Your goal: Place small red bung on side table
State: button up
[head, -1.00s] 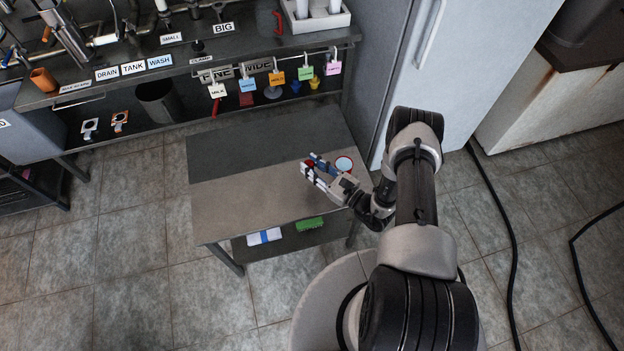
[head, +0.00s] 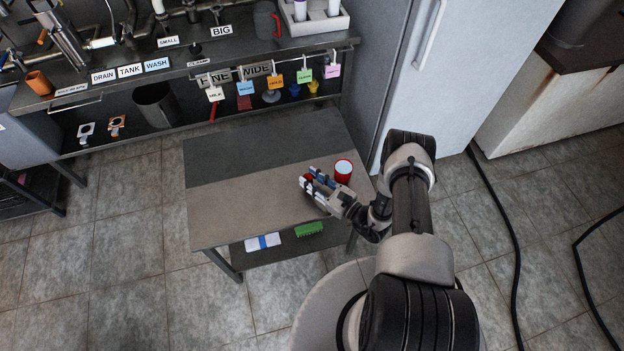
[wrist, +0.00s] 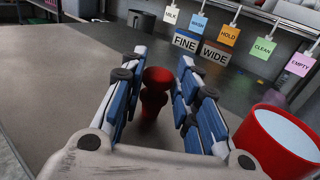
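My gripper (head: 308,177) is low over the side table (head: 240,205), with the fingers pointing left in the head view. The red bung (head: 309,179) shows there only as a small patch, partly hidden by the fingers.
A red mug-like container with a pale top (head: 343,171) stands close beside my gripper. A white and blue cloth (head: 263,242) and a green brush (head: 309,229) lie on the lower shelf. A rack with coloured tags (head: 274,82) is behind. The table's left part is clear.

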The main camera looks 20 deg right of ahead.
jog(key=o, duration=0.3)
